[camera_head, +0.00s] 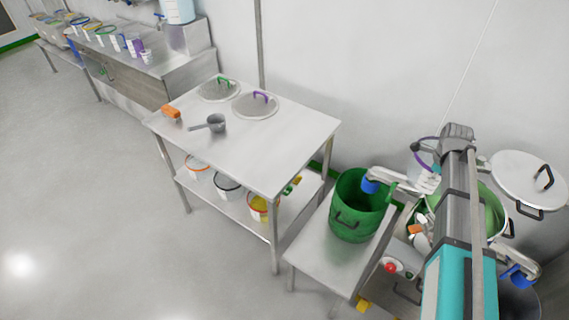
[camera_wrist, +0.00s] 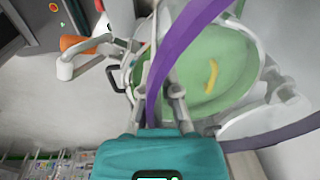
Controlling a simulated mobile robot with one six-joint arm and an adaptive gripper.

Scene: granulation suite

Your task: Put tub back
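A tub with a purple rim (camera_wrist: 196,28) is close to the camera in the wrist view, and part of its purple edge (camera_head: 418,150) shows beside my arm in the head view. My gripper (camera_wrist: 164,76) appears shut on this rim, its narrow fingers close together. In the head view my arm hides the fingers. The tub is over or near a large steel pot (camera_head: 507,227) with a green inside (camera_wrist: 187,88). Most of the tub's body and its contents are hard to make out.
A green bucket (camera_head: 350,222) stands on a low steel bench (camera_head: 312,245). A steel table (camera_head: 245,155) holds two lids, a grey scoop (camera_head: 216,123) and an orange object; several tubs stand on its lower shelf (camera_head: 213,202). A lid (camera_head: 522,178) is at the right. The left floor is clear.

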